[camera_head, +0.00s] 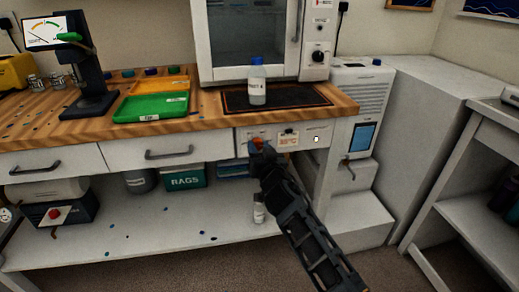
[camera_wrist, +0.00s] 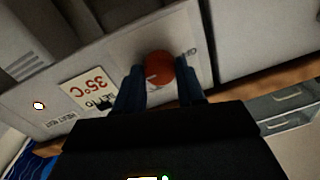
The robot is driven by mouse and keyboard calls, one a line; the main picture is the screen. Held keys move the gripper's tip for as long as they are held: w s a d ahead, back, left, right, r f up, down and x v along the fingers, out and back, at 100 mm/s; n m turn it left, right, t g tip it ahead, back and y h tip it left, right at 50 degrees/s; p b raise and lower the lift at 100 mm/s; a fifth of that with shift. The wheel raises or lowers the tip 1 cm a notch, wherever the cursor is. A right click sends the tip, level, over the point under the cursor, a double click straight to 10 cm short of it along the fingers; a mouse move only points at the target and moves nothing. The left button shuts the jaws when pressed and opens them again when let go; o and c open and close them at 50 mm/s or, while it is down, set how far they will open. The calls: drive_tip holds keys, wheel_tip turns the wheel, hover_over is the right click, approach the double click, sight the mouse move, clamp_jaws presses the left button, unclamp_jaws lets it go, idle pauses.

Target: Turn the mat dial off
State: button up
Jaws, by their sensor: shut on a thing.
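The mat dial is a round red-orange knob (camera_head: 257,142) on the white panel under the bench's front edge. It also shows in the wrist view (camera_wrist: 160,66), with a pale pointer mark on its face. My gripper (camera_head: 261,151) reaches up to the panel from below. In the wrist view its two dark fingers (camera_wrist: 159,84) are shut on the dial, one on each side. The printing around the dial is too small or covered to read. The dark heat mat (camera_head: 292,106) lies on the bench above the panel.
A bottle labelled Part A (camera_head: 257,88) stands on the mat, before the white oven (camera_head: 222,70). A 35°C label (camera_wrist: 88,91) and a small lit lamp (camera_wrist: 39,105) are beside the dial. A small bottle (camera_head: 259,212) stands on the lower shelf, close to my arm.

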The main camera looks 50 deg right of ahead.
drive_tip(key=c, duration=0.4)
drive_tip(key=shift+c, duration=0.2)
